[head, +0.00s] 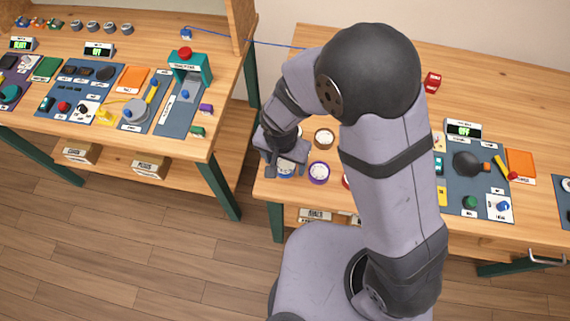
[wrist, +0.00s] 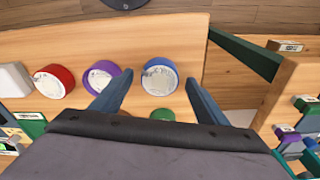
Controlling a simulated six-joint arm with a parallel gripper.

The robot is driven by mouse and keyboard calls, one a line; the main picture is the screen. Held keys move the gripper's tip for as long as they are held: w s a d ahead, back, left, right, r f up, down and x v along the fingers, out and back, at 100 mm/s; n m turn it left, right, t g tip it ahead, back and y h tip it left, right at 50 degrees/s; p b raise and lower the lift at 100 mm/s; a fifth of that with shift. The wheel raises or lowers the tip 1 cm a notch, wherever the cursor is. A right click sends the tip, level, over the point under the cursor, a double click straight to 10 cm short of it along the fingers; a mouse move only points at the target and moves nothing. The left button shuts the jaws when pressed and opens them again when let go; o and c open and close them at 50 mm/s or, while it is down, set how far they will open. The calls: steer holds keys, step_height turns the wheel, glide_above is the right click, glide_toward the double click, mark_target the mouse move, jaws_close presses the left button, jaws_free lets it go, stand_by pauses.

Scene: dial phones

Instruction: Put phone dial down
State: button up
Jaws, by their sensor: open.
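A round dial with a blue rim and pale face (wrist: 160,75) sits on the wooden table near its left end; in the head view it shows partly (head: 286,171) below my gripper (head: 282,160). In the wrist view my gripper (wrist: 158,80) is open, with one finger to each side of the blue dial and visible gaps between. A purple-rimmed dial (head: 319,173) stands beside it and also shows in the wrist view (wrist: 97,76). A red-rimmed dial (wrist: 54,82) is further left there. A green round thing (wrist: 162,115) is partly hidden by my gripper.
A brown-rimmed dial (head: 324,138) lies behind the row. To the right are a dark mat with phone parts (head: 455,195) and an OFF display (head: 463,128). A gap separates this table from the left workbench (head: 185,140), which holds more parts.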

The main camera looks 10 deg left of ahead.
steer(key=shift+f, duration=0.1)
steer(key=c, duration=1.3)
steer(key=shift+c, duration=0.2)
